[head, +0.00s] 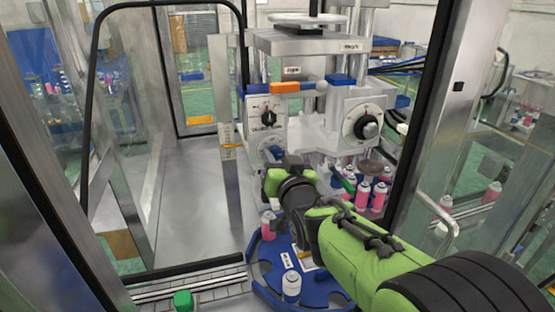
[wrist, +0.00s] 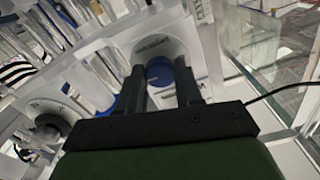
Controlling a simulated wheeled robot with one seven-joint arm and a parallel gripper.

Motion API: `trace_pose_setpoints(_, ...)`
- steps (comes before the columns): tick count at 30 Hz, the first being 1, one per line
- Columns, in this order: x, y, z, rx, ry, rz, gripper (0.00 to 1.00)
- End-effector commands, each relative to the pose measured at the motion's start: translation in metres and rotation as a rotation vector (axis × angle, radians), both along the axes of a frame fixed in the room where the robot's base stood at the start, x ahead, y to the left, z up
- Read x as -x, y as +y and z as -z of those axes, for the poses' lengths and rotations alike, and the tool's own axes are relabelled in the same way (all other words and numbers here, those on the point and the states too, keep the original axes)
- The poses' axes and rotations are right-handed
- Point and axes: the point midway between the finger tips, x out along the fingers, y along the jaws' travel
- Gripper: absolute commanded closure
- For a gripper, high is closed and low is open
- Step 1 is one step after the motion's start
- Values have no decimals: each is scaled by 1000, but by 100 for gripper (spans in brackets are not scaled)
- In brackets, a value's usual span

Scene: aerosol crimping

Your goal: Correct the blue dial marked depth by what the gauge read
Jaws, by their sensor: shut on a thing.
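The blue dial (wrist: 158,73) sits on a round pale plate on the white machine, between my fingertips in the wrist view. My gripper (wrist: 161,68) is shut on it, one finger on each side. In the head view the blue dial (head: 271,152) shows only partly, below a black knob, with my gripper (head: 279,160) and wrist covering much of it. A pale upright scale (head: 231,136) with tick marks and an orange line stands left of the dial; its reading is too small to tell.
A black knob (head: 268,117) sits above the blue dial, and a larger black knob (head: 366,127) to its right. A blue rotary table (head: 265,281) with cans lies below my arm. Pink cans (head: 379,196) stand at the right. Door frames flank the opening; the left floor is clear.

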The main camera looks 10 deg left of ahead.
Motion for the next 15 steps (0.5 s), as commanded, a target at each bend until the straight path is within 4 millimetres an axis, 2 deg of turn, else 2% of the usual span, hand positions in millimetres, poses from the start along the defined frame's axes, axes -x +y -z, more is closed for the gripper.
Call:
trace_pose_setpoints(8, 0, 0, 1, 19, -10, 0, 95)
trace_pose_setpoints(15, 0, 0, 3, 124, -63, 0, 95)
